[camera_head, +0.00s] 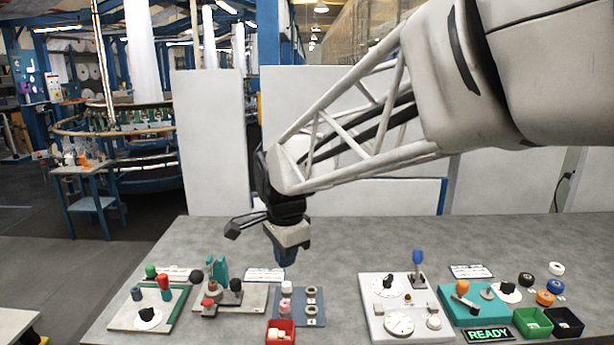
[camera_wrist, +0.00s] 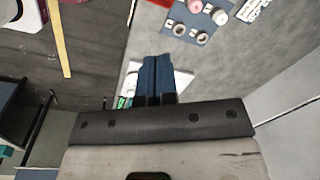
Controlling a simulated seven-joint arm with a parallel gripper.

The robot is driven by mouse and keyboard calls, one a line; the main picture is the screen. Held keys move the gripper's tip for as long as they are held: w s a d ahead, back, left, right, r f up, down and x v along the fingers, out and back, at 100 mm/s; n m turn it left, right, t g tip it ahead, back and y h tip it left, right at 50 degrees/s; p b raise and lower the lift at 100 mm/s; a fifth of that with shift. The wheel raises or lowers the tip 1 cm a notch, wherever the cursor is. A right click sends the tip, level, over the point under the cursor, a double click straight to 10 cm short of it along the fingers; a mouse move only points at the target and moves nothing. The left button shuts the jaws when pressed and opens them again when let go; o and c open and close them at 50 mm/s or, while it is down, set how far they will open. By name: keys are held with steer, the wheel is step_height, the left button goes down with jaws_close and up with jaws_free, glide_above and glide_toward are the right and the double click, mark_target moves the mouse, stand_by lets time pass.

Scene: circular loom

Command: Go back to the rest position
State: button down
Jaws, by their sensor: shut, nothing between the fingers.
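My gripper (camera_head: 286,258) hangs from the arm above the grey table (camera_head: 330,245), with its blue fingers pointing down. In the wrist view the two blue fingers (camera_wrist: 158,76) lie together, shut and empty. In the head view the fingertips are behind and above a blue board (camera_head: 314,303) with small ring-shaped and pink parts. That board also shows at the top of the wrist view (camera_wrist: 206,35), apart from the fingers.
On the table stand a board with a green edge (camera_head: 125,318), a beige board with knobs (camera_head: 255,297), a red bin (camera_head: 271,338), a white dial panel (camera_head: 382,300), a teal board (camera_head: 457,312), and green (camera_head: 524,318) and black bins (camera_head: 578,325). White panels (camera_head: 210,140) stand behind.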

steer(key=s+d+f+n+t, duration=0.1)
steer(key=s+d+f+n, duration=0.2)
steer(key=s+d+n, duration=0.8)
steer(key=s+d, duration=1.1)
steer(key=d, duration=0.1)
steer(key=shift+s+t+h, duration=0.2)
steer(key=shift+t+h, duration=0.1)
